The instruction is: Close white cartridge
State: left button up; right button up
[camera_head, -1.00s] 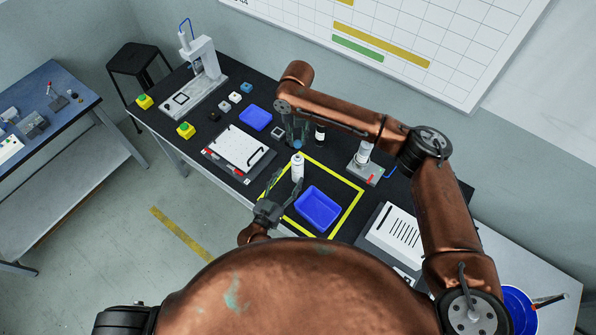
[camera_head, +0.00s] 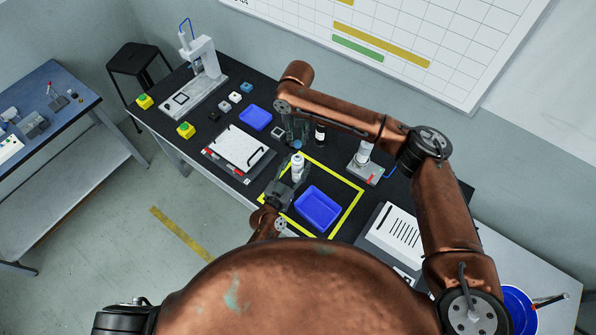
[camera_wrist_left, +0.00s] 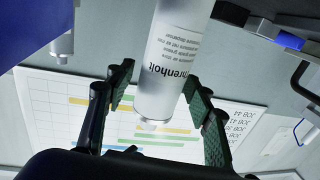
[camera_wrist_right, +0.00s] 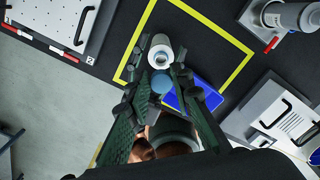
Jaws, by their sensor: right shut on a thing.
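The white cartridge (camera_head: 298,168) stands upright inside the yellow outline, on the dark table. It carries printed text in the left wrist view (camera_wrist_left: 172,60) and shows from above in the right wrist view (camera_wrist_right: 160,48). My left gripper (camera_head: 290,184) is open, with its fingers on either side of the cartridge in the left wrist view (camera_wrist_left: 158,76); contact is not clear. My right gripper (camera_head: 296,138) is shut on a small round blue cap (camera_wrist_right: 161,82), held above the cartridge and apart from it. In the head view the cap (camera_head: 297,144) is small and partly hidden by the fingers.
A blue tray (camera_head: 318,208) lies right of the cartridge inside the yellow outline (camera_head: 352,205). A white panel with a black handle (camera_head: 238,148) lies to the left.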

pick_arm(q)
grip_shut()
dwell(0.4)
pick_arm(e)
jog(key=shift+f, duration=0.1)
send_over(297, 155)
jog(key=shift+w+d+f, duration=0.1)
jog(key=shift+f, duration=2.3)
jog(key=shift+f, duration=0.1)
jog(key=shift+f, duration=0.75)
jog(key=shift+f, duration=0.6)
